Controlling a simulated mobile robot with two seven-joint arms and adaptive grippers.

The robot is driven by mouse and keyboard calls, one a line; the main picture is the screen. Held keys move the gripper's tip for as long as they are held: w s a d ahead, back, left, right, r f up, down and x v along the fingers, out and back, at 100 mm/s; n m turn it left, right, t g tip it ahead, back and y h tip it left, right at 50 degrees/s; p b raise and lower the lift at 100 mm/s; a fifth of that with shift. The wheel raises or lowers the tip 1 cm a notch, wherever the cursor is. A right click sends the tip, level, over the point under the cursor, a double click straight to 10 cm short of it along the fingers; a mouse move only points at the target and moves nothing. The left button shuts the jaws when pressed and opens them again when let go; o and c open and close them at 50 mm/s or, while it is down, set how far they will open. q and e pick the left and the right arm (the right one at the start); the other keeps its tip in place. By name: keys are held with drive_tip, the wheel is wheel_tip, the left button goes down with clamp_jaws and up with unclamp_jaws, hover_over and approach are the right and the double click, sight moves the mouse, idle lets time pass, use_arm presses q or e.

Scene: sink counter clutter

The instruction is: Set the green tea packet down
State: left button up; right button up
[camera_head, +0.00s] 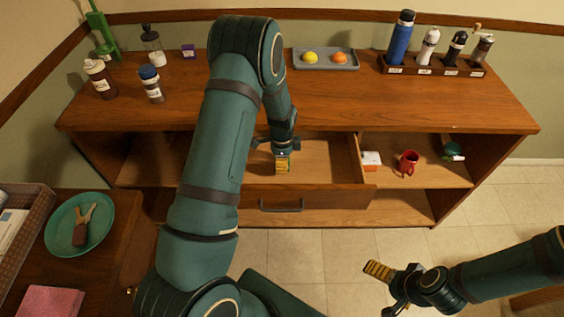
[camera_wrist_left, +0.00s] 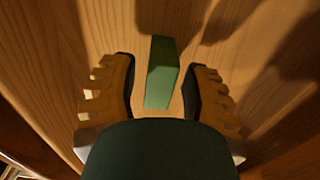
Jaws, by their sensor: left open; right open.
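The green tea packet (camera_wrist_left: 162,75) shows in the left wrist view as a green block on a wooden surface. It lies between the two spread fingers of my left gripper (camera_wrist_left: 163,95), with a gap on each side. In the head view my left gripper (camera_head: 281,162) reaches down into the open drawer (camera_head: 318,196), and the packet cannot be made out there. My right gripper (camera_head: 381,284) is open and empty, above the tiled floor at the lower right.
The counter top carries a grey tray (camera_head: 325,60) with a yellow and an orange item, and a bottle rack (camera_head: 430,69). A green plate (camera_head: 67,238) is on the left table.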

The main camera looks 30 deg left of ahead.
use_arm(q)
wheel_tip(320, 180, up, 11)
drive_tip(key=shift+p, duration=0.85)
use_arm(e)
drive_tip(key=shift+r, duration=0.95)
